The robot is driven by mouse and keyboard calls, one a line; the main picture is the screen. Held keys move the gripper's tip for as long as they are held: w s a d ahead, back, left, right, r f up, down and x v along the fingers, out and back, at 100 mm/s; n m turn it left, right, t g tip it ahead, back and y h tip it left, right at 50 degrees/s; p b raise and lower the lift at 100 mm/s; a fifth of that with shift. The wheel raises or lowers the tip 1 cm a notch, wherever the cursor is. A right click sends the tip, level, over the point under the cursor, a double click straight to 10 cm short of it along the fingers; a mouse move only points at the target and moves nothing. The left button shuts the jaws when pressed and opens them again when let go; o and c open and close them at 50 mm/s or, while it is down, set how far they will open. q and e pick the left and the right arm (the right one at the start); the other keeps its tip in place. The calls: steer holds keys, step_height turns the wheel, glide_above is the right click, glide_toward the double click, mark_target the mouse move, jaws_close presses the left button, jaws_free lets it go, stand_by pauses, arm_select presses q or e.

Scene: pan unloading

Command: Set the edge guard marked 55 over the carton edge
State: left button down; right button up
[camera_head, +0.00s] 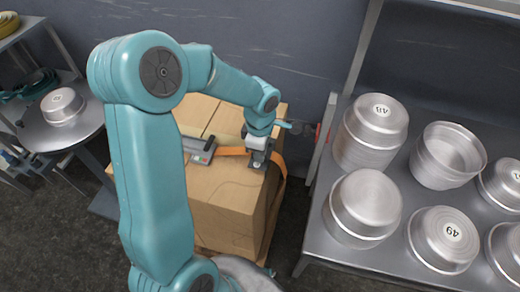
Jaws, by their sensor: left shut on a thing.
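The cardboard carton (222,205) stands in the middle of the view, partly hidden by my left arm. An orange strap (231,151) crosses its top and runs down over its right edge. My left gripper (258,152) is at the carton's right top edge, by the strap. It is shut on a small grey piece, which looks like the edge guard (257,163); no number is readable on it. I cannot tell whether the piece touches the carton. My right gripper is not in view.
A metal table (318,222) with several round pans, some marked, stands to the right. A wall is behind.

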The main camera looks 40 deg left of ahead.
arm_select(q)
steer(key=shift+f+b, duration=1)
steer(key=shift+f, duration=0.8)
steer(key=shift+f+b, duration=1.2)
steer(key=shift+b, duration=0.1)
steer(key=c, duration=1.2)
jaws_free()
steer(key=shift+r, duration=0.1)
step_height(320, 180, up, 16)
steer(key=shift+r+p, duration=0.1)
steer(key=shift+p, duration=0.85)
